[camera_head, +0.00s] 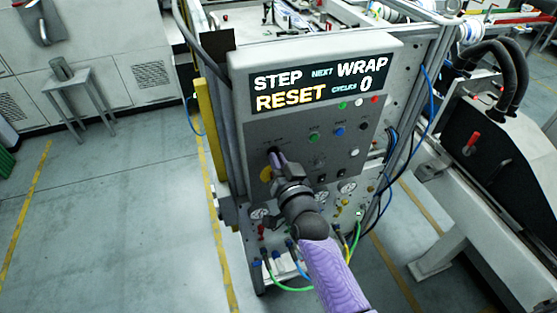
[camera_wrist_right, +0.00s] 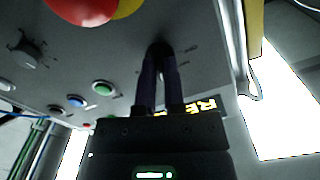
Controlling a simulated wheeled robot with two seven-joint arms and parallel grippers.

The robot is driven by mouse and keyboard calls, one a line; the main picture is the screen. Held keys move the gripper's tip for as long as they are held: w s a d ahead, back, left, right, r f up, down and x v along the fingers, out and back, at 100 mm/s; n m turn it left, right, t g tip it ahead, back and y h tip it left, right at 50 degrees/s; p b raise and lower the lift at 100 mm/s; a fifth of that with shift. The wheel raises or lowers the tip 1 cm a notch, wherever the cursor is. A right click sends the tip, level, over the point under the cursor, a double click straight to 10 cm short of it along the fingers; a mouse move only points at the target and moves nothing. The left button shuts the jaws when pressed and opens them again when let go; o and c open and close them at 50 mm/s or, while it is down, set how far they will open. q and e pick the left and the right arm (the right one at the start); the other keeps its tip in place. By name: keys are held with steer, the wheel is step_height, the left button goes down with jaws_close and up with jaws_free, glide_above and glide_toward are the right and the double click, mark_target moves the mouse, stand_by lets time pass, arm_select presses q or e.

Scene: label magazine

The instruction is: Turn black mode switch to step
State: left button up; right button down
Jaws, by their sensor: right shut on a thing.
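The black mode switch (camera_wrist_right: 160,46) is on the grey control panel (camera_head: 330,148), mostly hidden by my fingers. My right gripper (camera_head: 273,154) reaches up to the panel's left part. In the right wrist view, my right gripper (camera_wrist_right: 160,58) has its two dark fingers close together, shut on the switch. Small labels surround the switch, too blurred to read, and I cannot tell which way it points. The display (camera_head: 318,84) above shows "STEP", "WRAP", yellow "RESET" and "CYCLES 0". My left gripper is not in view.
A red mushroom button (camera_wrist_right: 84,8) on a yellow base is close to the switch. A green button (camera_head: 314,137), a blue button (camera_head: 340,131) and another black knob (camera_wrist_right: 28,54) share the panel. Gauges and hoses sit below. Open floor (camera_head: 110,210) lies left.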

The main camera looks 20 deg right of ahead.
steer(key=c, duration=0.7)
jaws_free()
steer(key=s, duration=1)
steer(key=shift+d, duration=0.15)
